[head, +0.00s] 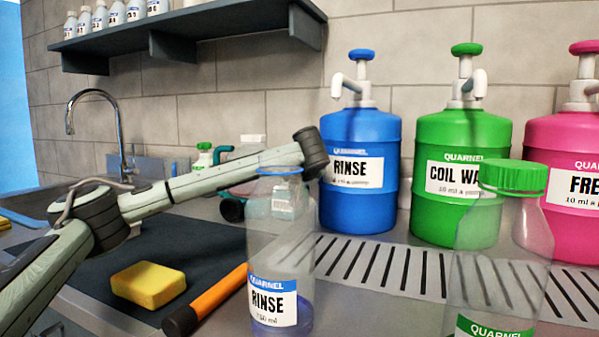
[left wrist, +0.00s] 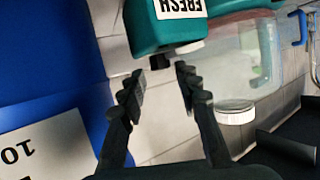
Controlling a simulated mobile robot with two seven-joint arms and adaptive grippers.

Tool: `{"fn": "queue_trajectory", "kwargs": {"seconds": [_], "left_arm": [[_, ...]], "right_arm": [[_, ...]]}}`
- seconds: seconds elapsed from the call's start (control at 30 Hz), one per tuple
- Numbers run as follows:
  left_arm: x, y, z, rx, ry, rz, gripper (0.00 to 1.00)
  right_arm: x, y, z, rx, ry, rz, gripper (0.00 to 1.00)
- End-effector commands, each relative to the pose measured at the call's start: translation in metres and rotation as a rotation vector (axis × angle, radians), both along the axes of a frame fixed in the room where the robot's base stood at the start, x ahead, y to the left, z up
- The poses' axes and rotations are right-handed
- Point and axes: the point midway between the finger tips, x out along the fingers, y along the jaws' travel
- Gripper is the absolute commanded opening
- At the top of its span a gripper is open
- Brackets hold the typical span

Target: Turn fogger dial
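The fogger, a teal machine (head: 232,209) with a cloudy tank and a white cap, stands behind my left arm and the clear Rinse bottle, which partly hide it. In the left wrist view its teal body (left wrist: 150,32) carries a label reading FRESH. A small dark knob (left wrist: 160,62), possibly the dial, sticks out below the body with a pale grey piece beside it. My left gripper (left wrist: 160,76) is open, with its fingertips either side of the knob's line; I cannot tell whether they touch it. In the head view this gripper is hidden. My right gripper is not in view.
A blue Rinse dispenser (head: 360,215) stands close to my left wrist. Green (head: 455,215) and pink (head: 575,150) dispensers stand further right. A clear Rinse bottle (head: 272,245) and a green-capped bottle (head: 505,245) stand in front. A yellow sponge (head: 148,286) lies on the dark mat.

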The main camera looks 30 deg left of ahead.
Motion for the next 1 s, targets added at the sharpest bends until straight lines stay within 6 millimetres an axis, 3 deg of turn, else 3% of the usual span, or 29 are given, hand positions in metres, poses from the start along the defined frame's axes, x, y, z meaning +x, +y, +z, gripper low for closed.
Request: {"fn": "queue_trajectory", "kwargs": {"seconds": [0.2,0.4,1.0], "left_arm": [[-0.037,-0.026,0.02,0.001,-0.003,-0.003,0.32],[-0.06,-0.04,0.03,-0.001,-0.001,-0.001,0.32],[-0.067,-0.047,0.031,-0.006,0.002,-0.004,0.33]], "right_arm": [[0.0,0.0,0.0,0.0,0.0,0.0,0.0],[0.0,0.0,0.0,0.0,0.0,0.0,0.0],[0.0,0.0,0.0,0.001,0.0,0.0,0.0]]}}
